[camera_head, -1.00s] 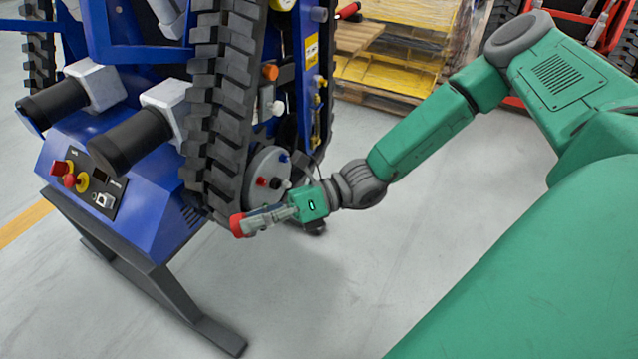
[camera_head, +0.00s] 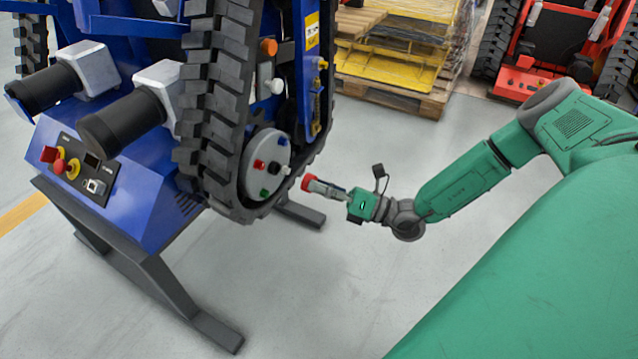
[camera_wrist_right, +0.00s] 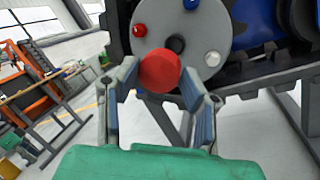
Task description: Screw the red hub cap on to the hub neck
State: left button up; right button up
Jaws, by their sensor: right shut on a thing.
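My right gripper (camera_head: 318,187) is shut on a red hub cap (camera_head: 308,182) and holds it at its fingertips, just right of the grey hub disc (camera_head: 246,172). In the right wrist view the cap (camera_wrist_right: 159,72) sits between the two fingers, in front of the lower edge of the disc (camera_wrist_right: 205,28). The disc carries small red, blue, white and green pieces around a dark centre piece (camera_head: 273,168), which also shows in the wrist view (camera_wrist_right: 175,43). I cannot tell for sure which piece is the hub neck. The cap appears apart from the disc. My left gripper is not in view.
A black rubber track (camera_head: 215,100) runs around the hub on the blue carrier (camera_head: 140,200), which stands on a dark stand (camera_head: 160,280). Pallets with yellow goods (camera_head: 395,55) and a red tracked machine (camera_head: 540,75) stand behind. The floor at front is clear.

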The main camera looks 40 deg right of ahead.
aim_at(277, 169)
jog(key=w, duration=0.1)
jog(key=w+a, duration=0.1)
jog(key=w, duration=0.1)
jog(key=shift+w+a+h, duration=0.15)
jog(key=shift+h, duration=0.25)
jog(key=shift+x, duration=1)
jog(key=shift+w, duration=0.1)
jog(key=shift+w+a+b, duration=0.25)
jog(key=shift+w, duration=0.45)
jog(key=shift+w+a+b, duration=0.25)
jog(key=shift+w, duration=0.4)
dwell(1.0)
jog(key=o, duration=1.3)
jog(key=shift+s, duration=0.1)
